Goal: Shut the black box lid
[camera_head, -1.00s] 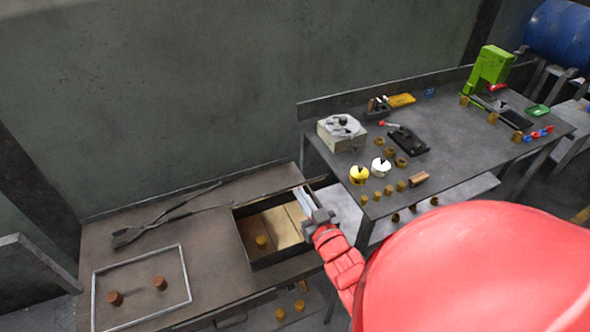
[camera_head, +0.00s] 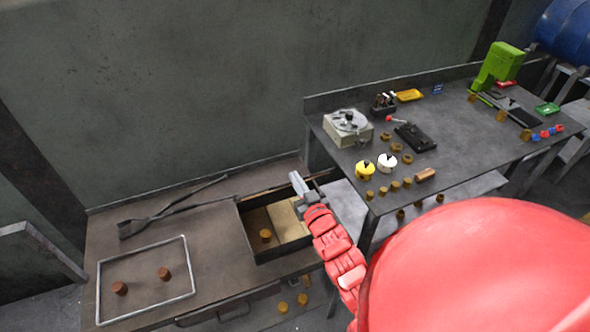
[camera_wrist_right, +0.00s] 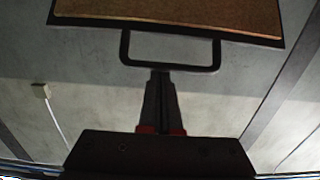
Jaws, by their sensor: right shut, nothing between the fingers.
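The black box (camera_head: 243,222) stands open at the right end of the low bench, with a brown cylinder (camera_head: 265,235) and a tan panel (camera_head: 287,222) inside. My right gripper (camera_head: 296,181) is over the box's back right part, fingers shut and empty, pointing up and left. In the right wrist view its shut fingertips (camera_wrist_right: 160,74) overlap the lower bar of a black loop handle (camera_wrist_right: 168,66) on a brown, dark-rimmed panel (camera_wrist_right: 170,12). This may be the lid. I cannot tell whether the fingers touch the handle. My left gripper is out of view.
The higher table (camera_head: 450,140) with a grey device (camera_head: 347,130) and small parts stands close to the right. Tongs (camera_head: 165,212) and a metal frame (camera_head: 142,240) around two brown cylinders lie on the bench to the left.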

